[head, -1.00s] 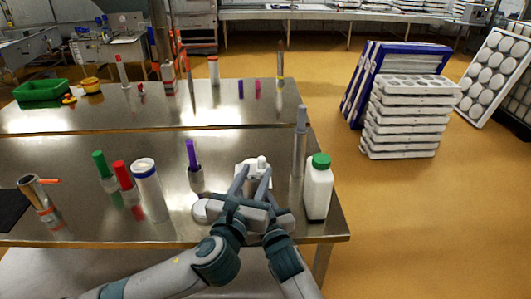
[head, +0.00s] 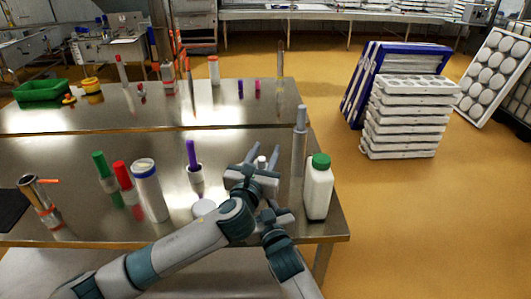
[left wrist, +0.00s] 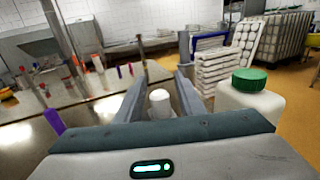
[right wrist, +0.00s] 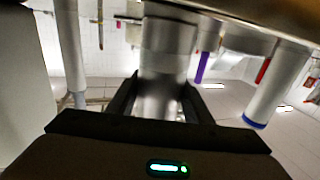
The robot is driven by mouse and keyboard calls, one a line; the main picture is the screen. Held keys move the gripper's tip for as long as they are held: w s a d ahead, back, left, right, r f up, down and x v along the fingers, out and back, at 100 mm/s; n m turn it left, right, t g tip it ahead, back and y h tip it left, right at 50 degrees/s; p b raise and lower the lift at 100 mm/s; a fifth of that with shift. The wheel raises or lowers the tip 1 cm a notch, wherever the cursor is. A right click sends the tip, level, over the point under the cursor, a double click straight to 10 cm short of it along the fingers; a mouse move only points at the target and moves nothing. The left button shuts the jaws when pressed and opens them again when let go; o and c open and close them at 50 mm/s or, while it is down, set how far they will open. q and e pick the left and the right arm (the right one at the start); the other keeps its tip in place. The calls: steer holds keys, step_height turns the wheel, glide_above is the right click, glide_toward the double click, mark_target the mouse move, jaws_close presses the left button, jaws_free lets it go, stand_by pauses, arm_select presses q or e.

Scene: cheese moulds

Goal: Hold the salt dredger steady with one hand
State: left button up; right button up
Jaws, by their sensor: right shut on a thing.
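The salt dredger, which I take to be the metal cylinder (right wrist: 165,50), stands between the fingers of my right gripper (right wrist: 158,92), which is shut on it. In the head view my left forearm and gripper hide most of it. A small white top (head: 262,162) shows between the fingers of my left gripper (head: 262,152). In the left wrist view this white top (left wrist: 160,103) has gaps to both fingers, so my left gripper is open around it. I cannot tell for sure whether the top belongs to the dredger.
A white bottle with a green cap (head: 318,190) and a tall grey cylinder (head: 299,142) stand close on the right. A pale disc (head: 204,207) lies near the front.

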arm_select(q)
steer(key=shift+c, duration=0.7)
jaws_close()
steer(key=a, duration=0.5)
steer(key=shift+a, duration=0.1)
steer(key=shift+o, duration=0.7)
jaws_free()
steer(key=shift+s, duration=0.1)
steer(key=v, duration=1.1)
steer(key=shift+s, duration=0.35)
